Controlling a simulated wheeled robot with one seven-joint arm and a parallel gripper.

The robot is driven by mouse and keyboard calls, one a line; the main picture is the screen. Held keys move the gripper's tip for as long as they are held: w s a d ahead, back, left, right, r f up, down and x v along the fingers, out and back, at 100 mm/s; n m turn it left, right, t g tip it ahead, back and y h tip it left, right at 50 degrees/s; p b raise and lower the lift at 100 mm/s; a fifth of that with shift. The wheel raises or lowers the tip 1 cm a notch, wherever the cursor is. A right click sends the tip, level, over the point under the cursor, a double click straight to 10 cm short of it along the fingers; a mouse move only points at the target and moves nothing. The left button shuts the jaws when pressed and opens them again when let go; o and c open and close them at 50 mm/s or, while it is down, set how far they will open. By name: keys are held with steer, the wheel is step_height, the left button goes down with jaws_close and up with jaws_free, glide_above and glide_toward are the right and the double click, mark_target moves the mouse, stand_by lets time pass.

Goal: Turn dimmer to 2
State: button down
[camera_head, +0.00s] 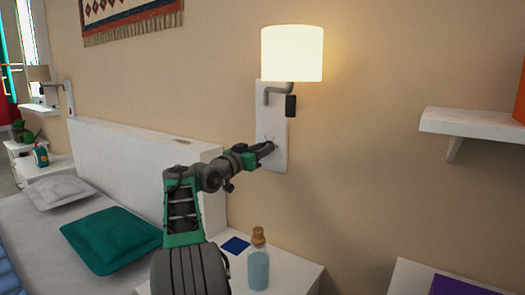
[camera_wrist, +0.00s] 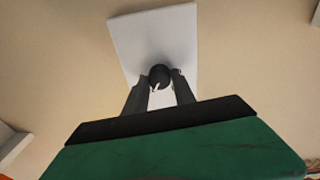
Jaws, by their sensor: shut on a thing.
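The dimmer is a dark round knob (camera_wrist: 159,76) with a white pointer mark, on a white wall plate (camera_wrist: 152,35). In the head view the plate (camera_head: 272,95) is mounted on the wall below a lit lamp (camera_head: 292,54). My gripper (camera_wrist: 161,82) is shut on the dimmer knob, with one finger on each side of it. In the head view my gripper (camera_head: 268,148) reaches the lower part of the plate and hides most of the knob. The pointer mark points down and slightly left in the wrist view. I cannot read the scale numbers.
A bottle with a cork (camera_head: 258,265) and a blue flat item (camera_head: 236,245) are on the white nightstand (camera_head: 300,275) below. A white shelf (camera_head: 470,122) juts from the wall at right. The bed with a teal pillow (camera_head: 112,238) is at left.

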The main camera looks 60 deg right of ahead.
steer(key=c, duration=1)
jaws_free()
steer(key=shift+c, duration=0.2)
steer(key=v, duration=0.7)
steer(key=shift+a+p, duration=0.3)
steer(key=shift+a, duration=0.1)
steer(key=shift+w, duration=0.1)
